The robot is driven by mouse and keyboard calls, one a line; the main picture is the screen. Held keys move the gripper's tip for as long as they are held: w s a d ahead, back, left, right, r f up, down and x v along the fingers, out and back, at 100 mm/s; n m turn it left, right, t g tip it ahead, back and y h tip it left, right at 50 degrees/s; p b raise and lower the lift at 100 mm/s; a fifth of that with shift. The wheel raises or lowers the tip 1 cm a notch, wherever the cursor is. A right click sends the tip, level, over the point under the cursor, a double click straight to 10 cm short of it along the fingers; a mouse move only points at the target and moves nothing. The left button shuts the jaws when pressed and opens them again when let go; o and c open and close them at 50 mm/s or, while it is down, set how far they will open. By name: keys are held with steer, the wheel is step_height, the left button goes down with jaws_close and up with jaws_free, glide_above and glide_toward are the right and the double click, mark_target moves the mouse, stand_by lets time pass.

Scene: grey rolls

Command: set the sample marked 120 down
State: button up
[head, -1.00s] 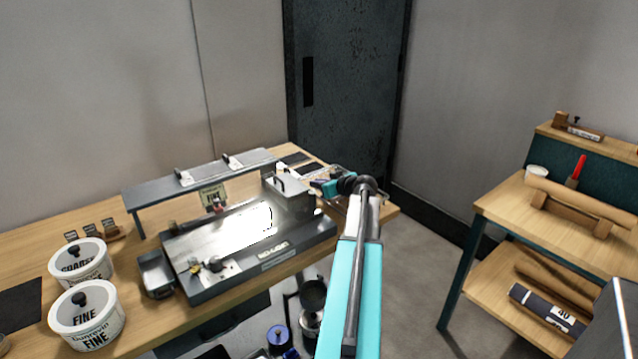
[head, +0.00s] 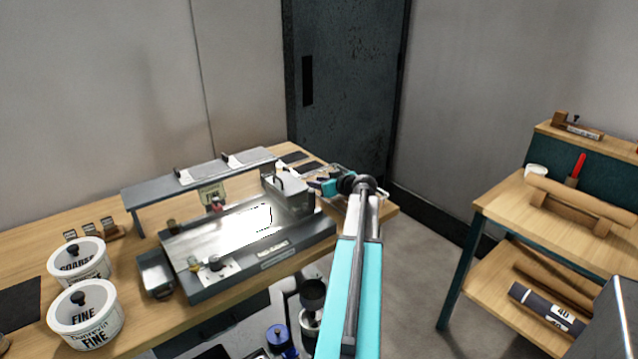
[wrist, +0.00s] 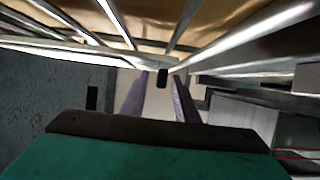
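My gripper (head: 317,185) is at the back right end of the workbench, beside thin metal bars. In the wrist view its two purple fingers (wrist: 163,90) stand apart, and pale background shows between them. A small dark piece shows near the fingertips; I cannot tell what it is. I cannot read the number 120 anywhere. Dark flat squares (head: 312,168) lie on the bench near the gripper, too small to read. Several small labelled pieces (head: 88,229) stand in a wooden holder at the left of the bench.
A grey machine (head: 262,252) with a bright plate fills the middle bench, under a raised shelf (head: 205,176). White tubs (head: 86,318) stand front left. Metal bars (wrist: 235,40) crowd the gripper. A shelf unit (head: 500,208) at right holds rolls, one marked 40 (head: 545,312). Floor between is clear.

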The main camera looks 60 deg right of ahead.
steer(key=shift+r, duration=0.15)
steer(key=b+v, duration=0.1)
steer(key=v, duration=1.1)
stand_by(0.6)
